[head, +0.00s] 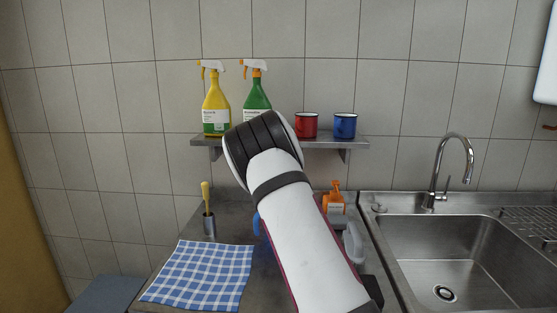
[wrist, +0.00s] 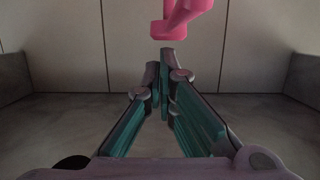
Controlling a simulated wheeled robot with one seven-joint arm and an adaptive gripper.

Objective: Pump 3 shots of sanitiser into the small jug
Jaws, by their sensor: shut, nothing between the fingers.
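My gripper (wrist: 165,62) shows in the wrist view, its fingers closed together at the tips with nothing between them. A pink pump head with a spout (wrist: 180,18) is at the top of the wrist view, just beyond the fingertips; I cannot tell whether they touch. In the head view my arm hides the gripper and this pump. An orange pump bottle (head: 334,201) stands on the counter right of my arm. A blue edge (head: 257,223) shows left of my arm, mostly hidden. I cannot make out which thing is the small jug.
A pale grey object (head: 353,243) stands close right of my arm. A shelf (head: 360,142) holds a yellow spray bottle (head: 215,105), a green one (head: 257,92), a red mug (head: 306,126) and a blue mug (head: 345,126).

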